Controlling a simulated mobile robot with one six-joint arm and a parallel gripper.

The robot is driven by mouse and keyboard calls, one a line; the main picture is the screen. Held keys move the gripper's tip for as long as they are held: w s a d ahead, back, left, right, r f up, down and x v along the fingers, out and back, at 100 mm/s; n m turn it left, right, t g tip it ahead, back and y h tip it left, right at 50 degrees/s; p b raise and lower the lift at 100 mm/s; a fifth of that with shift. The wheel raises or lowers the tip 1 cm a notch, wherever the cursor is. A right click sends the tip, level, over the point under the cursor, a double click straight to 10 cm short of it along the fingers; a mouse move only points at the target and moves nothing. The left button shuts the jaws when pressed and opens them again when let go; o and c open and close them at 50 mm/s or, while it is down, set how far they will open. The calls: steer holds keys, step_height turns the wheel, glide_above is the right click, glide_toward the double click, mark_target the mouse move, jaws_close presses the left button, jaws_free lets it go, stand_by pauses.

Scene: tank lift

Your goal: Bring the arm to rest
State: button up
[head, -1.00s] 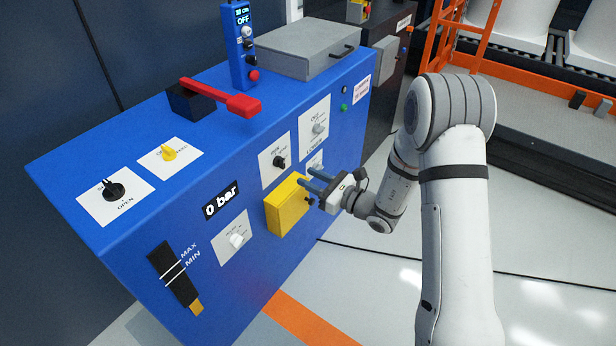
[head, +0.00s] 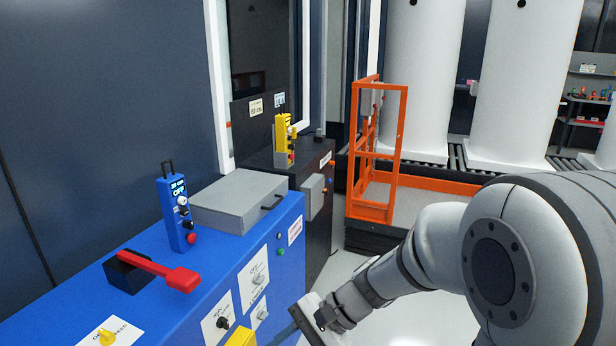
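My arm reaches in from the right in the head view, its shoulder large at the lower right. My gripper (head: 292,326) is low in the view, beside the front of the blue control cabinet (head: 282,221) and close to a yellow box (head: 241,337). Its fingers are partly cut off by the bottom edge, so I cannot tell how far apart they are. I see nothing held in the visible part.
On the cabinet are a red lever (head: 160,270), a blue handset (head: 177,211) and a grey lidded box (head: 240,201). A dark cabinet (head: 312,159) with a yellow handset (head: 282,140) stands behind. An orange railing (head: 377,152) and white tanks (head: 424,75) are beyond.

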steer(key=s+d+r+n+t+h+p, duration=0.2)
steer(key=d+r+h, duration=0.3)
steer(key=d, duration=0.4)
steer(key=s+d+r+n+t+h+p, duration=0.3)
steer(key=d+r, duration=0.4)
steer(key=d, duration=0.3)
steer(key=shift+s+n+h+p, duration=0.6)
steer(key=shift+n+h+p, duration=0.3)
steer(key=shift+n+p, duration=0.2)
steer(key=shift+r, duration=0.1)
